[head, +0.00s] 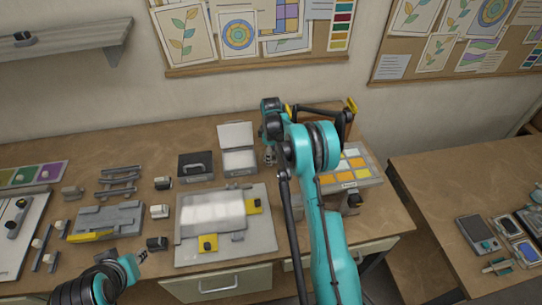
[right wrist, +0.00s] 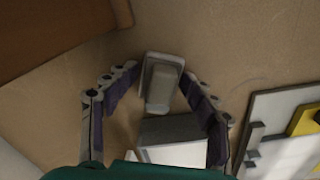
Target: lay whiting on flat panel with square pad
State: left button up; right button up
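The flat panel (head: 212,215) is a pale sheet lying on a light grey board (head: 185,256), with yellow blocks at its edges. The board's corner also shows in the right wrist view (right wrist: 282,163). My right gripper (right wrist: 160,76) is open, pointing down, with its fingers on either side of a grey handled pad (right wrist: 161,84), which appears to be the square pad. Whether the fingers touch it is unclear. In the head view, my right gripper (head: 269,157) is partly hidden by its arm beside an open white box (head: 239,161). My left gripper (head: 142,256) is low at the front left, its opening unclear.
A dark case (head: 196,167) stands left of the white box. Several small blocks, a grey fixture (head: 105,220) and grey racks (head: 118,182) fill the left side. A colour sample tray (head: 352,184) is right of my right arm. A second table (head: 430,190) stands at right.

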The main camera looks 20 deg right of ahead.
jog(key=shift+r+p, duration=0.35)
jog(key=shift+p, duration=0.05)
jog(key=s+a+r+m+t+p, duration=0.1)
jog(key=s+a+r, duration=0.1)
jog(key=r, duration=0.8)
jog(key=s+a+r+m+p, duration=0.1)
jog(key=s+a+r, duration=0.15)
jog(key=r, duration=0.75)
jog(key=s+a+r+m+t, duration=0.2)
jog(key=s+a+r+m, duration=0.15)
jog(key=s, duration=0.55)
jog(key=s+a+r+m+t, duration=0.2)
jog(key=s+a+r, duration=0.15)
jog(key=s, duration=0.65)
jog(key=s+a+f+m+t, duration=0.2)
jog(key=s+a+f+m, duration=0.1)
jog(key=s, duration=0.5)
jog(key=shift+s+a+f, duration=0.2)
jog(key=shift+s+f, duration=0.1)
jog(key=shift+f, duration=0.4)
